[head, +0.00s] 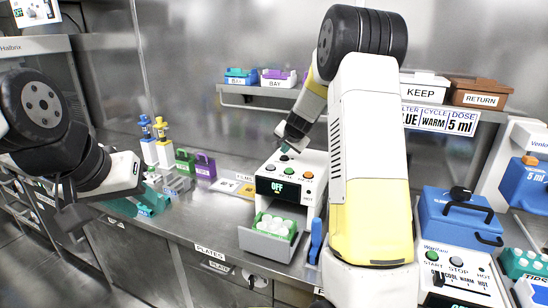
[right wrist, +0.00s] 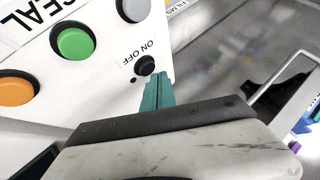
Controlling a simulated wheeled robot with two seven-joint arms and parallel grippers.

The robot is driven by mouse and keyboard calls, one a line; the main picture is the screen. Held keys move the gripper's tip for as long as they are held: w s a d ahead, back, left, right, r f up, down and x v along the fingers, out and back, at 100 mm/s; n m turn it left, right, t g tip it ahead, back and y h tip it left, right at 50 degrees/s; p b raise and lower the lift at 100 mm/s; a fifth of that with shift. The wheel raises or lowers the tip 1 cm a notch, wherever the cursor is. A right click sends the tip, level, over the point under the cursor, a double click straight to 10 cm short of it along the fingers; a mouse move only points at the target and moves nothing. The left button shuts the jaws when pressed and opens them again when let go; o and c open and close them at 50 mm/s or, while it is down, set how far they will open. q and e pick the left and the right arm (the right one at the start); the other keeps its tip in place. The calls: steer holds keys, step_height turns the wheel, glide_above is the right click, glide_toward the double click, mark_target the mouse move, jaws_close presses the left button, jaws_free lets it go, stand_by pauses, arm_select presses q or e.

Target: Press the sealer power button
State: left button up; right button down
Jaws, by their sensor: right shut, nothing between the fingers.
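The sealer (head: 312,168) is a white box on the steel counter, with round buttons on top and a dark display reading OFF. The power button (right wrist: 146,64) is small and black, beside the label ON OFF in the right wrist view. My right gripper (head: 285,150) points down over the sealer's top. Its teal fingers (right wrist: 156,92) are shut and empty, tips just below the power button in that picture; I cannot tell whether they touch it. My left gripper (head: 75,213) is at the left, before the counter; its fingers are not clear.
A sealer drawer (head: 262,243) holds white items in a green rack. A blue-handled tool (head: 316,240) stands at its right. Purple (head: 205,166) and green racks are to the left. A blue box (head: 455,215) sits on a warmer at right. Shelf bins are behind.

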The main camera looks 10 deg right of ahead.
mark_target(285, 158)
steer(key=shift+f, duration=0.6)
stand_by(0.6)
steer(key=shift+r, duration=0.85)
steer(key=shift+a+r, duration=0.1)
steer(key=shift+r, duration=2.95)
steer(key=shift+s, duration=0.1)
